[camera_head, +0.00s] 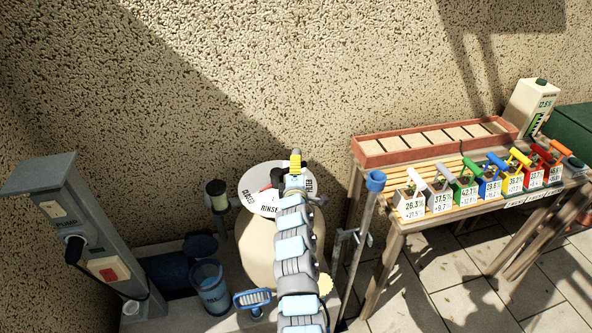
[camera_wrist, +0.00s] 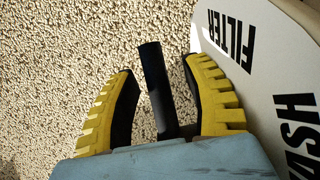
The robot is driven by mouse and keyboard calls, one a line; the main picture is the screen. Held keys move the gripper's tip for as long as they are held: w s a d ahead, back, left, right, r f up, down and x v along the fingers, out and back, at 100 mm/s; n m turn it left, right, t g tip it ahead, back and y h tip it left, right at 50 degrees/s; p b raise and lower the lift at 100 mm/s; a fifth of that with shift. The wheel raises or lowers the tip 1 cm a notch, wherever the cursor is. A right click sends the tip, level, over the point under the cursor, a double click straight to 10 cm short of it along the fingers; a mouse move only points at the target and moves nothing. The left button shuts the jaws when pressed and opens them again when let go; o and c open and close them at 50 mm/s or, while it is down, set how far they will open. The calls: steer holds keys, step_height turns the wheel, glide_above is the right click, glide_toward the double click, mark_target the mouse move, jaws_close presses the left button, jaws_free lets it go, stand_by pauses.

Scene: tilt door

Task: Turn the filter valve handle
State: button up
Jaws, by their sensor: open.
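The filter valve's white round dial (camera_head: 258,203) sits on top of a beige tank (camera_head: 262,250), with labels such as "CLOSED" and "RINSE". In the wrist view, part of the dial (camera_wrist: 262,68) shows at the right with "FILTER" and part of another word. My gripper (camera_head: 295,165) is over the dial's right side, hiding part of it. In the wrist view my gripper (camera_wrist: 165,95) is open, its yellow fingers either side of a black bar (camera_wrist: 157,88), which looks like the valve handle. Gaps show on both sides. A small red and dark part (camera_head: 276,178) shows left of the gripper.
A blue-capped pole (camera_head: 375,182) stands close right of my arm. A wooden bench (camera_head: 420,222) with several coloured-handled boxes stands farther right. The speckled wall (camera_head: 250,70) is behind.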

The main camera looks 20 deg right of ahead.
steer(key=shift+w+r, duration=0.1)
steer(key=shift+w, duration=0.05)
jaws_close()
stand_by(0.4)
